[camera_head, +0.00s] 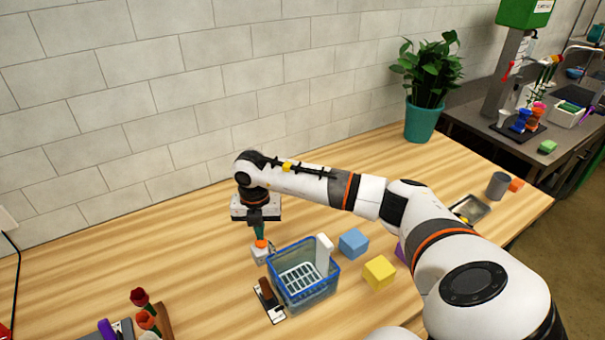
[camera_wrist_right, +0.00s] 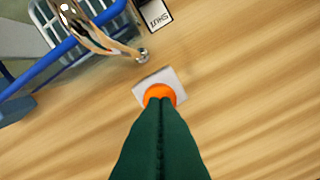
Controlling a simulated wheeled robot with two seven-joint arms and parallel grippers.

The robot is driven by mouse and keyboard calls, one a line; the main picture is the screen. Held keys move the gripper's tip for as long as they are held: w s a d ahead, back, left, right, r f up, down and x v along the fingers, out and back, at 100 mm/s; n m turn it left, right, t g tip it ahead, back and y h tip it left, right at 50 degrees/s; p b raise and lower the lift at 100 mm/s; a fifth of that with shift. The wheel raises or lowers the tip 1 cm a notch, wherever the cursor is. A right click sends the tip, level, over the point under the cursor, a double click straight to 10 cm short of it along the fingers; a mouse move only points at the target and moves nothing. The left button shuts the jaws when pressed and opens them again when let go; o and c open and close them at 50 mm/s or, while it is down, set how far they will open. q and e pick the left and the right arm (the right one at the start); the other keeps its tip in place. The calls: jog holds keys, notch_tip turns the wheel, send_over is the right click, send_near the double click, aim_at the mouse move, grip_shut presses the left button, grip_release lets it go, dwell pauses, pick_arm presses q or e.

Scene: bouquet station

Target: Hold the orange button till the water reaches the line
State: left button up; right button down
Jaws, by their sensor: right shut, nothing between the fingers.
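The orange button (camera_wrist_right: 160,92) sits on a small white base (camera_wrist_right: 170,77), which also shows in the head view (camera_head: 259,256) beside the blue-rimmed tank. My right gripper (camera_head: 260,236) is shut and empty, pointing down at the button. In the right wrist view its green fingers (camera_wrist_right: 160,112) overlap the button; I cannot tell whether they press it. The clear tank (camera_head: 312,294) has a blue rim and a white slotted rack (camera_head: 300,278) inside. I cannot make out the water level or a line. My left gripper is not in view.
A shiny metal spout (camera_wrist_right: 92,32) and a card reading "SHUT" (camera_wrist_right: 156,13) are near the button. A blue block (camera_head: 353,243) and a yellow block (camera_head: 379,272) lie right of the tank. Red flowers (camera_head: 140,298) stand front left. The back-left table is clear.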

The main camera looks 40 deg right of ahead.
jog(key=shift+f+b, duration=0.75)
jog(key=shift+f, duration=0.35)
dwell(6.9)
